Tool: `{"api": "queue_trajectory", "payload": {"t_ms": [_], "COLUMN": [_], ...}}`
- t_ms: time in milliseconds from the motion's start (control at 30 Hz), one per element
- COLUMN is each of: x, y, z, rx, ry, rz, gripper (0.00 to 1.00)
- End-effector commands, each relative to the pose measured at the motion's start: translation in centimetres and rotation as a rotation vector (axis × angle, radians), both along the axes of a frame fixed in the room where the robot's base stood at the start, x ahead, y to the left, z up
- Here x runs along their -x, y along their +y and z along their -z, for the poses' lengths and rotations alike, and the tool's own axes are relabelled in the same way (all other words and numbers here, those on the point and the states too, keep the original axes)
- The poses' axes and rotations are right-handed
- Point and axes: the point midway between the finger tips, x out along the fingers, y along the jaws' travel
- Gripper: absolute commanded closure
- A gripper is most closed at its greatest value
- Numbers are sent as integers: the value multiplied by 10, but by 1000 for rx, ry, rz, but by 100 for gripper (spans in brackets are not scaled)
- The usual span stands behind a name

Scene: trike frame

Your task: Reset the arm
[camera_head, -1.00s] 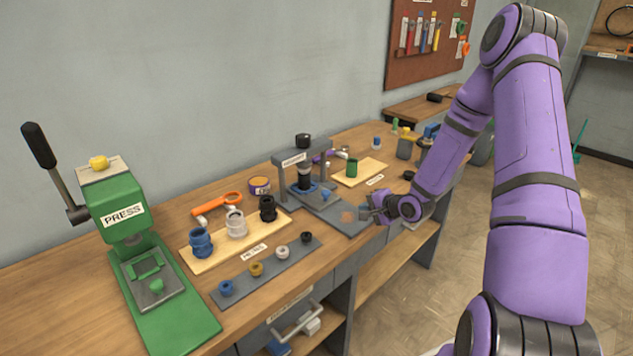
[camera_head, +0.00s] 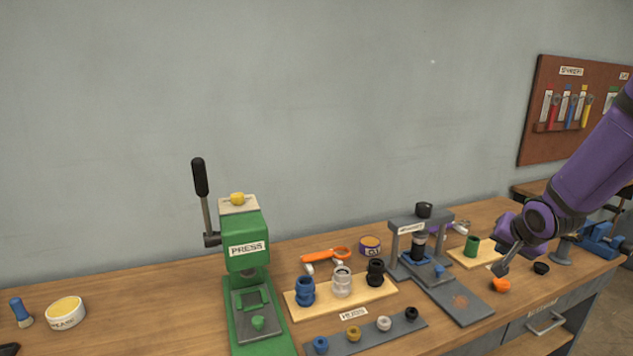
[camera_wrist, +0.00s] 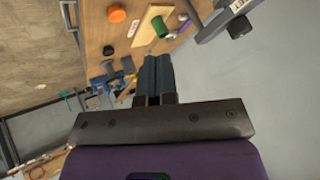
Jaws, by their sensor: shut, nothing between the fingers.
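My gripper (camera_head: 503,265) is at the right of the head view, above the right part of the workbench, at the end of my purple arm. It is near an orange piece (camera_head: 501,285) and a dark round piece (camera_head: 541,268); I cannot tell the exact height. In the wrist view my gripper's fingers (camera_wrist: 155,75) are together and hold nothing. A green cylinder (camera_wrist: 160,27) on a light board and an orange round piece (camera_wrist: 117,14) show beyond the fingers.
A green press (camera_head: 246,250) with a raised black lever stands at left centre. A grey stand (camera_head: 408,240) stands left of my gripper. Hubs sit on a wooden board (camera_head: 320,300). A blue vise (camera_head: 600,240) is at the right.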

Motion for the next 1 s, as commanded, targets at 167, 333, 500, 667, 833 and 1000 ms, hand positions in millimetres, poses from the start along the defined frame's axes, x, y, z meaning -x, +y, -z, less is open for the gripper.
{"api": "queue_trajectory", "payload": {"t_ms": [167,333,500,667,833,1000], "x": [30,66,107,150,200,248], "y": [17,33,51,69,88,105], "z": [-49,-87,-119,-144,-163,-174], "rx": [121,206,265,294,304,298], "ry": [42,89,135,174,208,232], "rz": [-46,-94,-152,-220,-314,-424], "gripper": [100,100,100,100,100,100]}}
